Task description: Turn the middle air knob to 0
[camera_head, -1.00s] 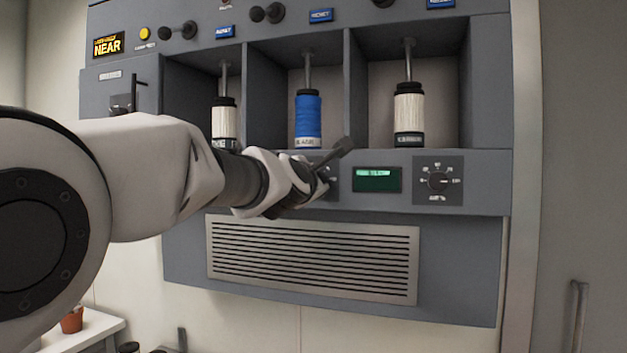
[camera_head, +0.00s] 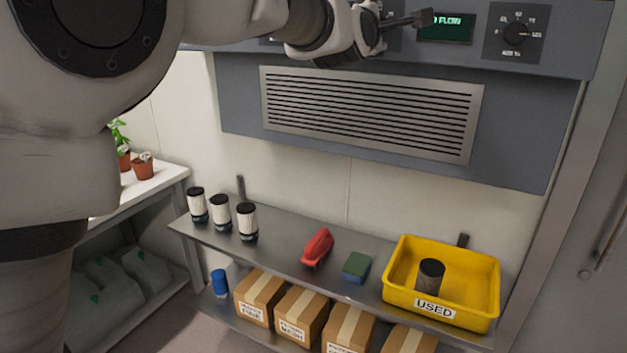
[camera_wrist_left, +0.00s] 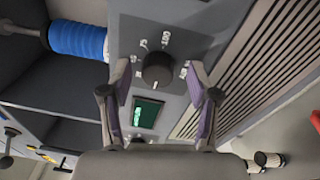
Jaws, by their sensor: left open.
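The middle air knob (camera_wrist_left: 157,70) is a dark round dial on a grey panel with white scale marks, seen in the left wrist view. My left gripper (camera_wrist_left: 160,76) is open, with one finger on each side of the knob; I cannot tell whether they touch it. Which mark the knob points to is too small to read. In the head view the left gripper (camera_head: 405,20) is at the top, in front of the control panel, and hides most of the middle knob. My right gripper is not in view.
A green display (camera_head: 446,27) and another knob (camera_head: 515,33) sit right of the gripper. A vent grille (camera_head: 370,112) is below. A steel shelf (camera_head: 285,262) holds filters, a red tool and a yellow bin (camera_head: 398,295). The blue filter (camera_wrist_left: 78,40) shows in the wrist view.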

